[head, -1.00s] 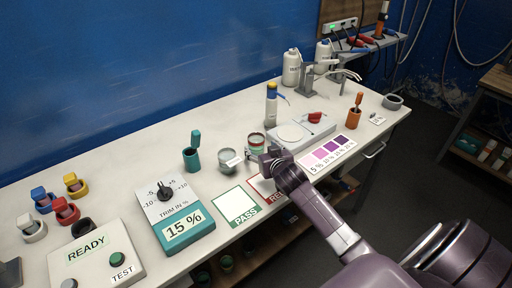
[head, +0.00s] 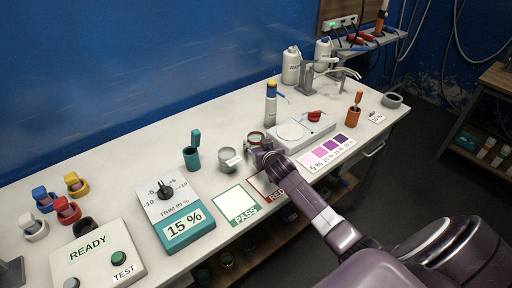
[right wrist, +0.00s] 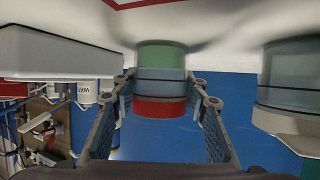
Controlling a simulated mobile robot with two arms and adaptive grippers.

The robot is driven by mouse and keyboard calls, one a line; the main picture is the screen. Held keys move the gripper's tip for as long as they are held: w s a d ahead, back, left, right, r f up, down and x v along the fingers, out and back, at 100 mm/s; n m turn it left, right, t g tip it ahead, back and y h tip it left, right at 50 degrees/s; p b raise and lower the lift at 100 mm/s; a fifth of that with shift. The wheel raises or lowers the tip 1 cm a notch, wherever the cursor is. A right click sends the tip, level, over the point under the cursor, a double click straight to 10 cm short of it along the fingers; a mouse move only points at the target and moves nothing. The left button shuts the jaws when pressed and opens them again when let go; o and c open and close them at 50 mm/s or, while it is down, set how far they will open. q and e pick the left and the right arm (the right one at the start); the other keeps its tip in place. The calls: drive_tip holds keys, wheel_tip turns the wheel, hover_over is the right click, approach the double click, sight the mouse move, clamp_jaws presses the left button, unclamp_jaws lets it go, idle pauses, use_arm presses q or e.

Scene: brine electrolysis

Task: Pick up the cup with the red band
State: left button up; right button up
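The cup with the red band (head: 255,137) stands on the white bench, partly hidden behind my right gripper (head: 262,151) in the head view. In the right wrist view the cup (right wrist: 161,75) appears upside down, with its red band and greenish contents, between the two fingers. My right gripper (right wrist: 160,88) is open, with a finger on each side of the cup and narrow gaps showing. A second grey glass cup (head: 228,160) with a white label stands to its left; it also shows at the right of the right wrist view (right wrist: 290,88). My left gripper is not in view.
A white device with a round plate (head: 291,131) stands close right of the cup. A red-framed card (head: 262,187) and a green PASS card (head: 236,203) lie in front. A teal holder (head: 192,158) and the trim box (head: 183,231) are further left.

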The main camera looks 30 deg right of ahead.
drive_tip(key=c, duration=0.7)
drive_tip(key=shift+o, duration=0.2)
drive_tip(key=shift+r, duration=0.1)
